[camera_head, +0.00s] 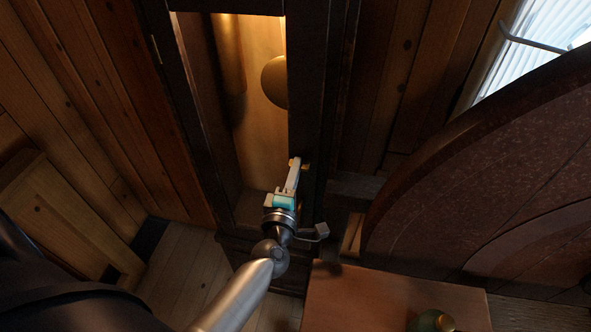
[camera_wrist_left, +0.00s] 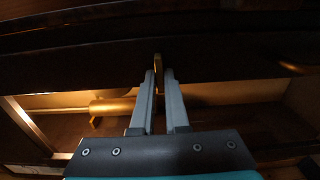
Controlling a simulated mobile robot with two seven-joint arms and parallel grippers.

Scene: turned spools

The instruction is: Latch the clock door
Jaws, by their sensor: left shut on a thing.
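The tall dark clock case (camera_head: 306,60) stands upright in the head view. Its long opening shows a lit interior with a brass pendulum bob (camera_head: 276,82) and a brass weight (camera_head: 229,60). Whether the door sits fully flush in its frame I cannot tell. My left gripper (camera_head: 296,166) is at the right-hand upright of the door. In the left wrist view its two fingers (camera_wrist_left: 160,78) are shut on a small brass latch piece (camera_wrist_left: 158,62), which stands out from the dark upright. The fingers partly hide the latch. My right gripper is in neither view.
A brass hinge (camera_head: 156,49) shows on the left side of the case. A reddish-brown tabletop (camera_head: 385,295) with a green round object (camera_head: 432,321) is at the lower right. A large curved dark wooden piece (camera_head: 470,170) fills the right side. Bare floor (camera_head: 195,265) shows at lower left.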

